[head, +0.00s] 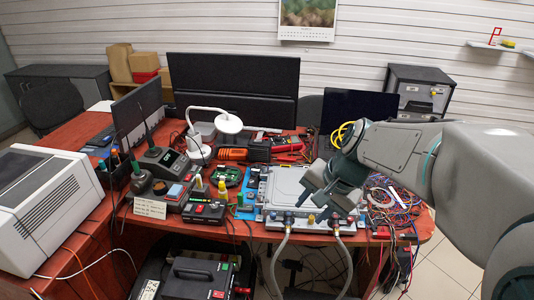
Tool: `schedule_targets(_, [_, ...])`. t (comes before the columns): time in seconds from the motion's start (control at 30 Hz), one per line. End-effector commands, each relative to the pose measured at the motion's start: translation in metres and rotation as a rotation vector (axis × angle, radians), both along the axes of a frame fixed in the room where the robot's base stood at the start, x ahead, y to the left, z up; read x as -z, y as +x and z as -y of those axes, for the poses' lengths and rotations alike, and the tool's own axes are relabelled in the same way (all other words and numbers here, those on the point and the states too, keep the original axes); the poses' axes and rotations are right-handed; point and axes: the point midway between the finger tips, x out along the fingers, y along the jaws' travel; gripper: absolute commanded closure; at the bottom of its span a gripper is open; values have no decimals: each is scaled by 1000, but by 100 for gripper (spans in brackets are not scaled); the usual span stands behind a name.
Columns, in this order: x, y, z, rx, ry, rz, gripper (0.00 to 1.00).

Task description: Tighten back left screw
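A flat silver-grey unit (287,183) lies on the red-brown desk, partly behind my wrist. Two grey hoses hang from its front edge, a left hose (275,262) and a right hose (348,265). They meet the unit at a left fitting (289,218) and a right fitting (334,221). My gripper (318,197) points down over the front right part of the unit. Its fingers are dark and small here, so I cannot tell whether they are open or hold anything. The back left screw cannot be made out at this size.
A white desk lamp (228,124), a soldering station (160,160) and a green circuit board (227,176) stand left of the unit. Tangled cables (395,203) lie to its right. A black case (198,275) sits below the desk's front edge. A white printer-like box (45,205) fills the left.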

Motion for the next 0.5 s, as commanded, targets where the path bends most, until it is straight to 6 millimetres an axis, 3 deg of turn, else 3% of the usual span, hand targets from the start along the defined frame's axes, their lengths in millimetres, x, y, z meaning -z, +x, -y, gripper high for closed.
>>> schedule_targets(0.03, [13, 19, -5, 66, 58, -27, 60])
schedule_targets(0.23, [37, 91, -22, 336, 302, -126, 60])
schedule_targets(0.5, [80, 191, -26, 693, 641, -292, 60])
